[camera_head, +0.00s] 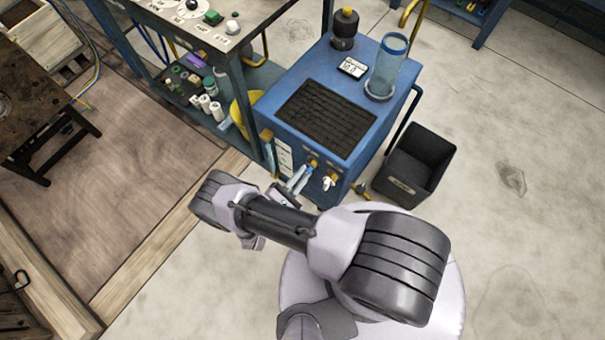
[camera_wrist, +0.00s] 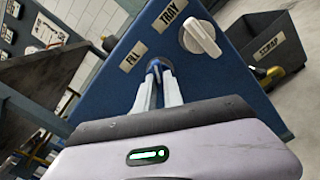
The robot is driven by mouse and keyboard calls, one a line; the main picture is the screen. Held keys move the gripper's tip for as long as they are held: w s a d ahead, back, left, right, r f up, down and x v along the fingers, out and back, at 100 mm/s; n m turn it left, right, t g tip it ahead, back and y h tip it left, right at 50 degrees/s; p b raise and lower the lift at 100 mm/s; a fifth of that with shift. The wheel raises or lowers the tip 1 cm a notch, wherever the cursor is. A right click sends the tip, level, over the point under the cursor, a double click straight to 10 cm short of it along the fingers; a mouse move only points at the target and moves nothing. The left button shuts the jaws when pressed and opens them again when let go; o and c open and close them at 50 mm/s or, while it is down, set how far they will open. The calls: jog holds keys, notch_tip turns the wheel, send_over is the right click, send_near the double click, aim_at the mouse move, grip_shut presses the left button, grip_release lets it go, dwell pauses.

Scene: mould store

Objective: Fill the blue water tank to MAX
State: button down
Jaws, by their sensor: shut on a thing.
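A tall see-through bluish cylinder (camera_head: 386,68) with a blue rim stands on the back right of a blue cabinet (camera_head: 388,118); it looks like the water tank. I cannot make out a MAX mark or a water level. On the cabinet's front, the FILL label (camera_wrist: 130,56) sits beside a small blue knob (camera_wrist: 154,66). A white knob (camera_wrist: 201,38) is by the TRAY label (camera_wrist: 168,17). My gripper (camera_wrist: 157,76) is shut on the blue knob, its fingers partly hiding it; it also shows in the head view (camera_head: 301,176).
A black SCRAP bin (camera_head: 414,163) stands on the floor right of the cabinet. A dark grate (camera_head: 325,117), a black bottle (camera_head: 344,30) and a small white card (camera_head: 352,67) are on its top. A workbench (camera_head: 240,40) stands close at left. The floor at right is clear.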

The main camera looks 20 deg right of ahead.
jog(key=shift+n, duration=3.4)
jog(key=c, duration=1.5)
grip_release()
jog(key=shift+o, duration=0.2)
jog(key=shift+a, duration=0.15)
jog(key=v, duration=1.7)
jog(key=shift+s, duration=0.15)
